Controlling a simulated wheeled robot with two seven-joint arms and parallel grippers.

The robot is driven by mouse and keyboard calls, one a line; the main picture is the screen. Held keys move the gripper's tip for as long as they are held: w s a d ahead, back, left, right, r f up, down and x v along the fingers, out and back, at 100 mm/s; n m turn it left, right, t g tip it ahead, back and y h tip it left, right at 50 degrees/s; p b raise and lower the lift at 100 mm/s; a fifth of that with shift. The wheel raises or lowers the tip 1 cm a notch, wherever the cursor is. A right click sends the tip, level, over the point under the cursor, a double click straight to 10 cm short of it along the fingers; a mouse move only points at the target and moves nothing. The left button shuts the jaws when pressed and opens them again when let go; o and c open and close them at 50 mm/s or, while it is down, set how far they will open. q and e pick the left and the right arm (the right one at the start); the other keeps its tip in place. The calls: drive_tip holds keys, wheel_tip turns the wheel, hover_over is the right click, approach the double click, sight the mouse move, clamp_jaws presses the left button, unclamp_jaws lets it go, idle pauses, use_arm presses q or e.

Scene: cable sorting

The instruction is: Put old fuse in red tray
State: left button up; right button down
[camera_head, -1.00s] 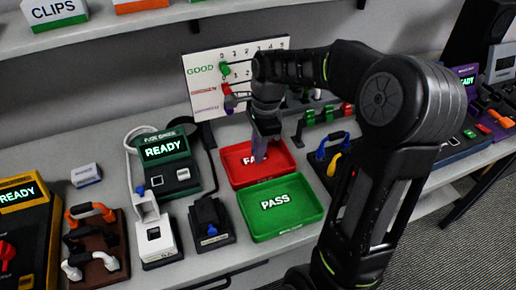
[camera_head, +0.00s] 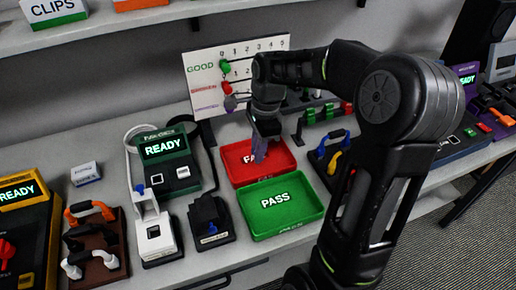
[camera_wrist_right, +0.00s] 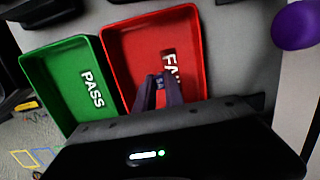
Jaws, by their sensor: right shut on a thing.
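The red tray (camera_head: 287,163) marked FAIL lies on the bench behind the green tray; it also shows in the right wrist view (camera_wrist_right: 190,30). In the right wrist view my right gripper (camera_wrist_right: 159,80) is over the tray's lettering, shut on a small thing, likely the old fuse. The fingers mostly hide this thing, so its shape and colour are unclear. I cannot tell whether it touches the tray floor. My left gripper is not in view.
The green PASS tray (camera_head: 300,218) adjoins the red tray in front. A green tester (camera_head: 168,160) reading READY and a black holder (camera_head: 210,222) stand to the left. A white board (camera_head: 205,65) with pegs stands behind. A rack with blue and yellow handles (camera_head: 325,165) is to the right.

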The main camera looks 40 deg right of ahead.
drive_tip(key=c, duration=0.8)
unclamp_jaws()
wheel_tip(320, 180, up, 6)
drive_tip(key=p, duration=0.5)
drive_tip(key=shift+r+p, duration=0.85)
drive_tip(key=shift+r, duration=0.2)
drive_tip(key=shift+f, duration=0.1)
